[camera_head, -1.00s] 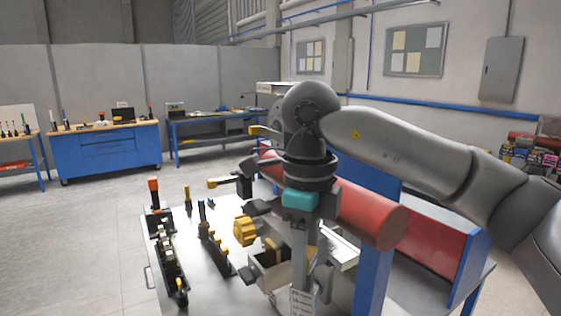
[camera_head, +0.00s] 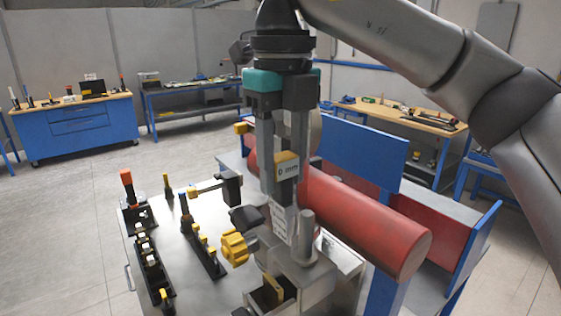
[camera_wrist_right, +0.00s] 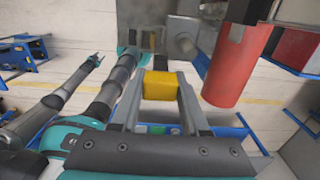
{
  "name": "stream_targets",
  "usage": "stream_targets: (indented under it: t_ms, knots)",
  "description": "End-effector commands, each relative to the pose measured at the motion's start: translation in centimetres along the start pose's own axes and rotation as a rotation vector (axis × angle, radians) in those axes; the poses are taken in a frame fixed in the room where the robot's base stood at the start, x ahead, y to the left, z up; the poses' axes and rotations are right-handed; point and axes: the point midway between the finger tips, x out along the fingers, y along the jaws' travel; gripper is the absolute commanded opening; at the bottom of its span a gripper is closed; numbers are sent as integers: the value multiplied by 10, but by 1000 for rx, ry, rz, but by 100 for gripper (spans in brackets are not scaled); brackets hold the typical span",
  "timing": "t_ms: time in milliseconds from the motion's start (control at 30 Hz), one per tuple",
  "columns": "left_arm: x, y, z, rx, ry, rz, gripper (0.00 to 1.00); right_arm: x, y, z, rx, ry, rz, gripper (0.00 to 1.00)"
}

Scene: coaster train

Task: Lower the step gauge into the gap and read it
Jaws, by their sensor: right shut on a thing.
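My right gripper (camera_head: 281,165) is upright above the metal bench, shut on the step gauge (camera_head: 287,167). The gauge has a yellow block marked "0 mm" between the fingers. A pale printed strip (camera_head: 281,222) shows below the fingertips and looks like the gauge's lower part, hanging beside a grey metal fixture (camera_head: 305,262). In the right wrist view the yellow block (camera_wrist_right: 160,86) sits between the two fingers. Whether the gauge's lower end is inside a gap cannot be told; the fixture and fingers hide it.
A large red cylinder (camera_head: 365,220) lies close on the right, with blue panels (camera_head: 362,150) behind it. A yellow knob (camera_head: 234,248) is left of the fixture. Racks of small tools (camera_head: 150,262) stand on the bench's left part.

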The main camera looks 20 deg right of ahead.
Motion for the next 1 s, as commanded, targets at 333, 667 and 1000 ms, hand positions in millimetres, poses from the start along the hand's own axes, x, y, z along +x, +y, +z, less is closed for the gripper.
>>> stream_targets:
  t_ms: [333,667,1000]
  knots:
    - [6,-1,-8,0,14,-1,50,6,0,0,0,1,0,0]
    - [26,-2,-18,0,34,-4,50,30,0,0,0,0,1,0]
    - [48,-2,-10,0,23,-3,50,58,0,0,0,1,1,0]
